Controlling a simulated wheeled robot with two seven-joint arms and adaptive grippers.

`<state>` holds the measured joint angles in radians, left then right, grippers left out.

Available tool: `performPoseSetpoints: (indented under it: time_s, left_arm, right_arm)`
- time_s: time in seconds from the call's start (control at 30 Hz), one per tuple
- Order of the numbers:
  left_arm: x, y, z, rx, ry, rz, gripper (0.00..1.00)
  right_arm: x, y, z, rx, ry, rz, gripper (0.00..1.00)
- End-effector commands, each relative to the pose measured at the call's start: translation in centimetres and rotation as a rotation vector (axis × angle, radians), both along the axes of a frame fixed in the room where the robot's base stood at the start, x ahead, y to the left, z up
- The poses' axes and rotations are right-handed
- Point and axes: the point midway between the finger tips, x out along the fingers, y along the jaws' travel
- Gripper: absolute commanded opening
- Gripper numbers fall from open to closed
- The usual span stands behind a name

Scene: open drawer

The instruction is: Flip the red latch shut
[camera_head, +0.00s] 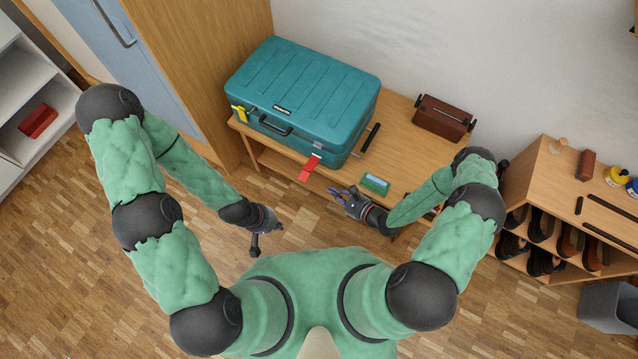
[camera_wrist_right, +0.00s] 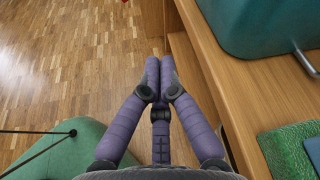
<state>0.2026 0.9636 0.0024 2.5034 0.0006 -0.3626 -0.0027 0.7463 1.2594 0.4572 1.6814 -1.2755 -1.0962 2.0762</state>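A teal hard case (camera_head: 300,85) lies closed on a wooden bench. The red latch (camera_head: 310,167) hangs off the case's front near its right corner, sticking outward and down from a metal fitting. A yellow latch (camera_head: 239,114) lies flat against the front's left end. My right gripper (camera_head: 338,192) is just below and right of the red latch, apart from it and empty. In the right wrist view its purple fingers (camera_wrist_right: 160,70) are drawn together. My left gripper (camera_head: 265,228) hangs over the floor, left of the latch; its fingers are too small to read.
A green box (camera_head: 375,183) lies on the bench beside my right gripper. A brown box (camera_head: 443,117) stands further right. A black handle (camera_head: 276,126) is on the case's front. A shoe rack (camera_head: 590,200) stands at the right, and open floor lies left.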

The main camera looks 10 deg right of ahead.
Motion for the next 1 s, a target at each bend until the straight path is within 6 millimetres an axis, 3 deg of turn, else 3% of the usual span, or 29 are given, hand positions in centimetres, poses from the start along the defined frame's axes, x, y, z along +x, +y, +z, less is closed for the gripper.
performPoseSetpoints:
  time_s: [0.6, 0.8, 1.0]
  left_arm:
    - [0.0, 0.0, -2.6, 0.000, 0.000, 0.000, 0.00]
    - [0.0, 0.0, -2.5, 0.000, 0.000, 0.000, 0.00]
    - [0.0, 0.0, -2.5, 0.000, 0.000, 0.000, 0.00]
  right_arm:
    - [6.5, 6.7, -3.0, -0.001, -0.003, 0.005, 0.00]
    - [5.6, 7.3, -0.5, 0.000, -0.001, 0.002, 0.00]
    - [5.1, 7.6, 0.6, -0.002, -0.001, 0.001, 0.00]
